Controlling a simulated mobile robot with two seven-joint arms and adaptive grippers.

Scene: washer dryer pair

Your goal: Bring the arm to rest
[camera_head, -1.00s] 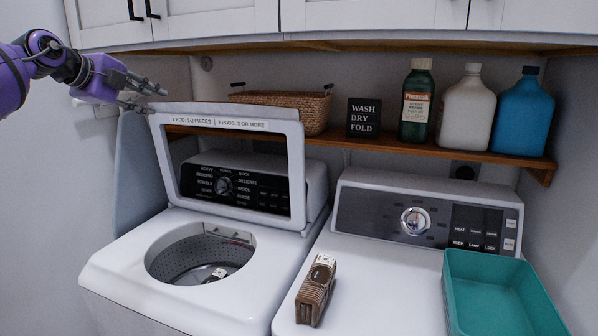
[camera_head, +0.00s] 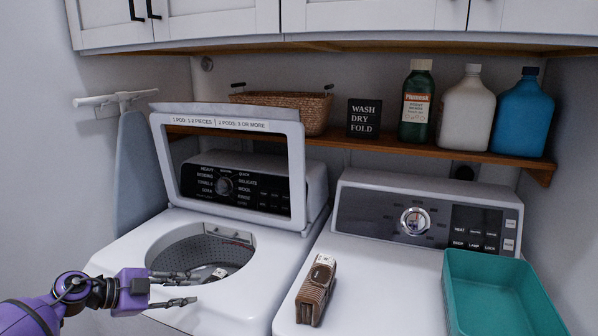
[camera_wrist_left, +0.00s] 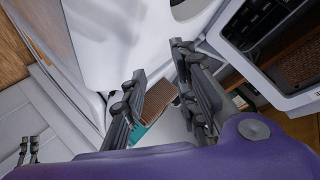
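My left arm comes in from the lower left in the head view. Its gripper (camera_head: 192,288) is open and empty, its fingers apart and pointing right, in front of the washer's (camera_head: 120,265) opening. In the left wrist view the gripper (camera_wrist_left: 160,62) also shows two separated fingers with nothing held between them. The white washer body shows beyond the fingers there.
The washer's lid (camera_head: 297,175) stands open. On the dryer (camera_head: 385,290) are a brown ribbed object (camera_head: 316,290) and a teal bin (camera_head: 500,265). A shelf above holds a basket (camera_head: 285,112), a sign (camera_head: 364,118) and bottles (camera_head: 466,112). An ironing board (camera_head: 140,170) is at left.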

